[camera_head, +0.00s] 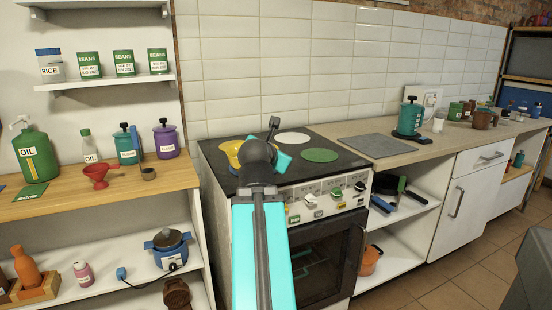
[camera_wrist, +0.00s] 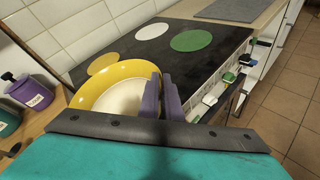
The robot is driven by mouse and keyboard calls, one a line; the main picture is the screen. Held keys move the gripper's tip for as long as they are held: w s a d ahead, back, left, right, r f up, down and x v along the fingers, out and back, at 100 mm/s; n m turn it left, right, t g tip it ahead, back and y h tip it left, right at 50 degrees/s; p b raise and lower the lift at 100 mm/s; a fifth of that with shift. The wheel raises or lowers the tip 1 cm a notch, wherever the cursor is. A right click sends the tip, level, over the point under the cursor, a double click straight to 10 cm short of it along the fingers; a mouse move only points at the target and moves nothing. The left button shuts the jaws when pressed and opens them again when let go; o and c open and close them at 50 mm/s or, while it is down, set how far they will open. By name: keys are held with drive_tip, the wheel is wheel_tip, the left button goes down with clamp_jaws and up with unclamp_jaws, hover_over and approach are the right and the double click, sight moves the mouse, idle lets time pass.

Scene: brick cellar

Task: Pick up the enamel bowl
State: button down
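The enamel bowl (camera_wrist: 88,90) is yellow with a white inside. In the wrist view it is at the left front of the black stove top, its lower part hidden by my gripper. My gripper (camera_wrist: 162,88) has its two fingers close together at the bowl's right rim, one on the inner side and one on the outer side. It looks shut on the rim. In the head view my gripper (camera_head: 262,150) is over the stove and hides most of the bowl; some yellow shows at its left. I cannot tell whether the bowl touches the stove.
The stove top (camera_head: 344,160) has a green disc (camera_head: 320,155) and a white disc (camera_head: 293,137), both flat. Knobs (camera_head: 310,197) line its front. A wooden counter (camera_head: 190,178) with a purple canister (camera_head: 166,139) is to the left. A tiled wall stands behind.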

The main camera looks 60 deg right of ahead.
drive_tip(key=shift+s+a+r+b, duration=0.1)
drive_tip(key=shift+s+a+b, duration=0.2)
drive_tip(key=shift+a+b, duration=0.4)
drive_tip(key=shift+d, duration=0.15)
idle(0.6)
